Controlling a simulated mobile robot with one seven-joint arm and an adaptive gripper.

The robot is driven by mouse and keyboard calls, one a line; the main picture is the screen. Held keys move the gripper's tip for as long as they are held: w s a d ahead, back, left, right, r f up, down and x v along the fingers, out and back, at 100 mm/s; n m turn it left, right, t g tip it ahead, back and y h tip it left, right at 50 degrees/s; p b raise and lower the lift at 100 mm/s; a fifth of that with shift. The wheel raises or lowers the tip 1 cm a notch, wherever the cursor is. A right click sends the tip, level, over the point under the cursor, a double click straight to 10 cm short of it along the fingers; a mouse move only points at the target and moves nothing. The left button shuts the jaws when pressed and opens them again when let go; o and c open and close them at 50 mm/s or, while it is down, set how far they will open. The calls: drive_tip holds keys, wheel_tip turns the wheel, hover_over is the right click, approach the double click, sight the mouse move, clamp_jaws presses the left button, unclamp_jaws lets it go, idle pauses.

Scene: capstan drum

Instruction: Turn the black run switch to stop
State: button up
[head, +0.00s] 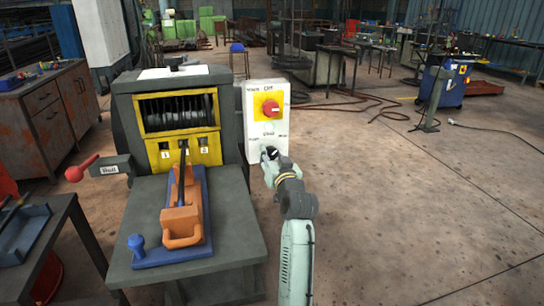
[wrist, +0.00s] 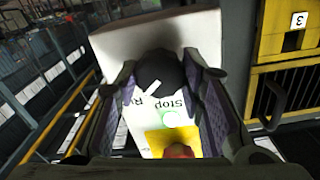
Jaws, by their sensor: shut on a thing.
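The black run switch (wrist: 160,70) is a round dark knob on the white control box (head: 257,95). In the wrist view it sits between my gripper's two fingers (wrist: 162,82), which are shut on it from both sides. A pale mark by the knob's lower left edge lies on the side of the partly hidden "Ru" lettering. The word "Stop" shows to the right of that lettering. In the head view my gripper (head: 270,156) is at the lower part of the box, and covers most of the switch.
A red main switch (head: 271,108) on a yellow plate is above on the box.

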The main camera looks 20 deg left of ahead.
drive_tip(key=shift+f+b, duration=0.1)
drive_tip(key=shift+b, duration=0.25)
drive_tip(key=shift+n+b, duration=0.6)
drive_tip(key=shift+n, duration=0.2)
drive_tip(key=n+b, duration=0.2)
drive_tip(key=n, duration=0.1)
drive_tip(key=shift+f+b, duration=0.1)
drive_tip(key=shift+b, duration=0.3)
drive_tip(key=n+b, duration=0.3)
drive_tip(key=n, duration=0.2)
drive_tip(key=shift+r, duration=0.2)
drive_tip(key=o, duration=1.1)
drive_tip(key=shift+o, duration=0.2)
